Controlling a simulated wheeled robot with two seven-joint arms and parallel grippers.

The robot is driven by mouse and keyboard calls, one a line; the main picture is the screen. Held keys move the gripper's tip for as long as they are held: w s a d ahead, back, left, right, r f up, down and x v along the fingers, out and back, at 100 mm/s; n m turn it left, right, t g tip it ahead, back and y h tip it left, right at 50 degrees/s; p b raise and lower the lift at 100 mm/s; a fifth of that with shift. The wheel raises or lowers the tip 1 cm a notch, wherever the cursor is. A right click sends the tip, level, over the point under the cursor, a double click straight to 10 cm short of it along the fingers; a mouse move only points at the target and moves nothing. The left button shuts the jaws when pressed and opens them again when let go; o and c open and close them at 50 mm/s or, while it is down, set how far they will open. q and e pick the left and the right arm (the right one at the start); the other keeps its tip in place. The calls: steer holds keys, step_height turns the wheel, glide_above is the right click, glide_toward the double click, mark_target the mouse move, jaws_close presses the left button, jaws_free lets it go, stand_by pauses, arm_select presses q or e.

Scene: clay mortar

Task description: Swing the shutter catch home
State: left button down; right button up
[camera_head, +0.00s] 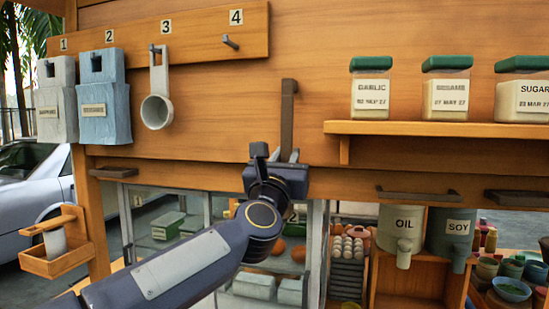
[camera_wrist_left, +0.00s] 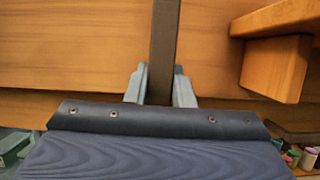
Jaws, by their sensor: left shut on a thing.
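The shutter catch (camera_head: 288,115) is a dark, narrow bar on the wooden panel. It stands upright, with its upper end against the panel. My left gripper (camera_head: 290,156) is at the bar's lower end, its fingers on either side. In the left wrist view the catch (camera_wrist_left: 164,45) runs up from between the two grey fingertips (camera_wrist_left: 160,88), and the gripper is shut on it. The gripper and wrist hide the catch's lowest part. My right gripper is not in view.
A shelf (camera_head: 440,127) with labelled jars is to the right, and its wooden bracket (camera_wrist_left: 276,68) is close in the wrist view. A hook board (camera_head: 190,45) holds bags and a scoop at upper left. Dark handles (camera_head: 418,194) line the panel's lower edge.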

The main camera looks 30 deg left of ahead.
arm_select(q)
steer(key=shift+d+n, duration=0.2)
steer(key=shift+n, duration=0.1)
steer(key=c, duration=1.2)
jaws_free()
steer(key=shift+d, duration=0.1)
steer(key=shift+c, duration=0.2)
steer(key=shift+s+f, duration=0.15)
steer(key=b+v, duration=0.3)
steer(key=v, duration=0.4)
steer(key=shift+s, duration=0.2)
